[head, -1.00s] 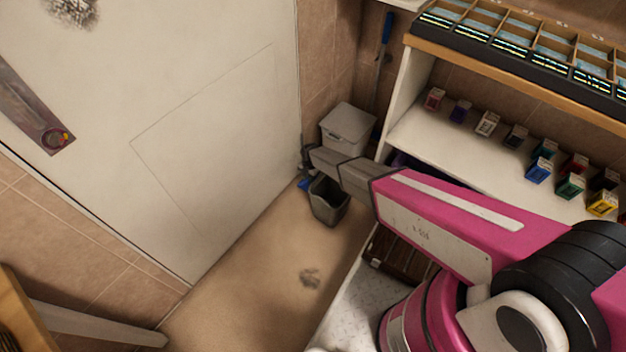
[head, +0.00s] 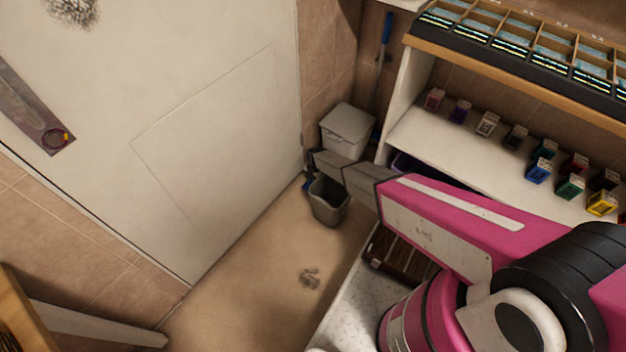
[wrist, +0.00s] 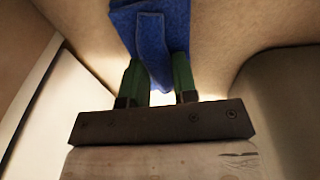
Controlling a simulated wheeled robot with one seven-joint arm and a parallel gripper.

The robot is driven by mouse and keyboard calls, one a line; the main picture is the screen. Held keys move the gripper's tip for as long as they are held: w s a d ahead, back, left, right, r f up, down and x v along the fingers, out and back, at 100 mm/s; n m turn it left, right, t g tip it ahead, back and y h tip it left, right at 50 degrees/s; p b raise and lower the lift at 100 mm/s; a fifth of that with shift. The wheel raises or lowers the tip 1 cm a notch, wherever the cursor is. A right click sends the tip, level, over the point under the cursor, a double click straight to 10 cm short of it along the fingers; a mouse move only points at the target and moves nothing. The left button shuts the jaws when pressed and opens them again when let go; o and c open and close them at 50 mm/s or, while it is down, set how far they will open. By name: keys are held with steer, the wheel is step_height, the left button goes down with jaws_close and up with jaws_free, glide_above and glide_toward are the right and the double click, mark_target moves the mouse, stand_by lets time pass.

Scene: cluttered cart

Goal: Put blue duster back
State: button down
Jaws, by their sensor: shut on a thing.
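The blue duster (wrist: 152,30) is between the two green fingers of my gripper (wrist: 158,72) in the wrist view. The gripper is shut on it, and its upper end runs out of the picture. In the head view, a small blue patch (head: 307,186) shows beside the grey end of my arm, just left of an open dark bin. My fingers and most of the held duster are hidden or too small to make out there. A blue-handled tool (head: 386,35) stands upright in the corner behind the lidded bin.
The open grey bin (head: 329,203) stands below my wrist, with a lidded grey bin (head: 347,130) behind it. A white shelf (head: 445,150) with several small coloured boxes is on the right. A door (head: 190,120) fills the left. The brown floor (head: 260,275) is mostly clear.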

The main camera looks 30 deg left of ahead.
steer(key=shift+f, duration=0.15)
steer(key=c, duration=0.9)
jaws_free()
step_height(320, 180, up, 12)
steer(key=w, duration=0.1)
steer(key=shift+r, duration=0.2)
